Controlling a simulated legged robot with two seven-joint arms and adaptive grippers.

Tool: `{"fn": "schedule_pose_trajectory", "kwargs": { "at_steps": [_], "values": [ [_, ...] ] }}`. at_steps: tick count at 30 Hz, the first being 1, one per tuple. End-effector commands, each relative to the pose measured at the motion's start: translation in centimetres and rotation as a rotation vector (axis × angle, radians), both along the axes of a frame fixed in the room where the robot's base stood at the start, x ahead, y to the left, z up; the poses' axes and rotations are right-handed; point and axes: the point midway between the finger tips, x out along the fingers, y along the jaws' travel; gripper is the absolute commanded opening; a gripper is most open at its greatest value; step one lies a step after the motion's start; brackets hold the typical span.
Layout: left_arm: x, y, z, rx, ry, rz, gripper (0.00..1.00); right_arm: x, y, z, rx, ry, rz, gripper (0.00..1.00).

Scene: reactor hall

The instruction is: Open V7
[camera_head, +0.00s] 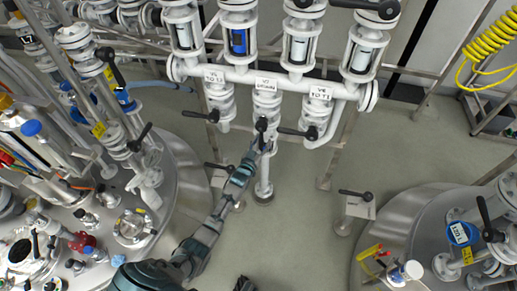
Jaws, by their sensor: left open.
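The V7 valve (265,103) is the middle of three white valves hanging under the white horizontal pipe, below its label plate (265,83). Its black handle (262,126) shows end-on or foreshortened at the front, so its exact angle is hard to tell. My left arm rises from the bottom of the view, and my left gripper (257,146) is open at the V7 handle, just below it. The fingers are small and partly merge with the valve, so I cannot tell whether they touch the handle.
V6 (219,102) stands left of V7 and V8 (313,115) right, each with a black lever pointing left. Sight glasses (238,42) stand above. Round steel vessels (180,180) with fittings flank the grey floor (285,235). A yellow coiled hose (490,40) hangs at upper right.

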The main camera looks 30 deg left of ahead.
Motion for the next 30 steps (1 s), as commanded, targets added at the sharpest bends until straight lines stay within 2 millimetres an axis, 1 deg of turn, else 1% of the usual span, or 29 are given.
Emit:
{"fn": "schedule_pose_trajectory", "kwargs": {
  "at_steps": [4,9,12,15,18,21,30],
  "values": [
    [-2.2,-0.1,-0.2,0.0,0.002,0.0,0.49,0.0,-0.1,0.0,-0.002,-0.001,-0.001,0.4],
    [-6.2,-0.3,-0.3,0.0,0.005,0.0,0.49,0.1,-0.1,0.1,-0.002,-0.002,-0.001,0.4],
    [-8.3,-0.4,-0.3,-0.001,0.005,0.0,0.49,0.1,-0.1,0.1,-0.002,-0.002,-0.001,0.4],
    [-9.9,-0.5,-0.4,-0.001,0.007,-0.001,0.49,0.1,-0.1,0.1,-0.003,-0.001,-0.001,0.4],
    [-10.9,-0.5,-0.4,-0.001,0.007,-0.001,0.49,0.1,-0.1,0.1,-0.003,-0.001,-0.001,0.4],
    [-11.5,-0.5,-0.4,-0.001,0.007,-0.001,0.49,0.1,-0.1,0.1,-0.003,-0.001,-0.001,0.4],
    [-11.5,-0.5,-0.4,-0.001,0.007,-0.001,0.49,0.2,-0.1,0.1,-0.003,-0.002,-0.001,0.4]
  ]
}}
